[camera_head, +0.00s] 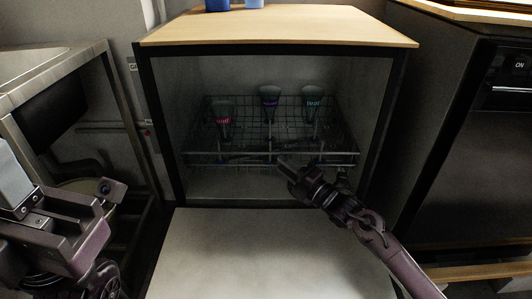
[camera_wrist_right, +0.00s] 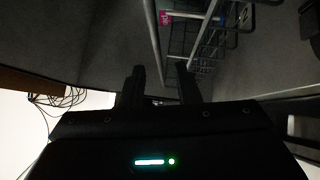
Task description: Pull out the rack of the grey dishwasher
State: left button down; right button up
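The grey dishwasher (camera_head: 147,120) stands open, with its door (camera_head: 240,260) folded down flat. Its wire rack (camera_head: 210,159) is inside the cavity and holds several upturned glass pieces with coloured bands. My right gripper (camera_head: 283,166) is at the front edge of the rack, right of its middle. In the right wrist view its two fingers (camera_wrist_right: 162,84) are apart, and a rack bar (camera_wrist_right: 152,35) runs down into the gap between them; I cannot tell whether they touch it. My left gripper (camera_head: 105,195) is at the left edge, away from the rack; its fingers are unclear.
A wooden top (camera_head: 280,25) covers the dishwasher, with blue items (camera_head: 230,5) at its back edge. A metal-framed table (camera_head: 115,110) stands on the left. A dark appliance (camera_head: 480,150) stands on the right. The lowered door is clear apart from my right arm above it.

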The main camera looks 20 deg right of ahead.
aim_at(267, 153)
jog(key=b+x, duration=0.2)
jog(key=x, duration=0.5)
jog(key=shift+a, duration=0.15)
jog(key=shift+r, duration=0.1)
jog(key=shift+c, duration=0.2)
grip_shut()
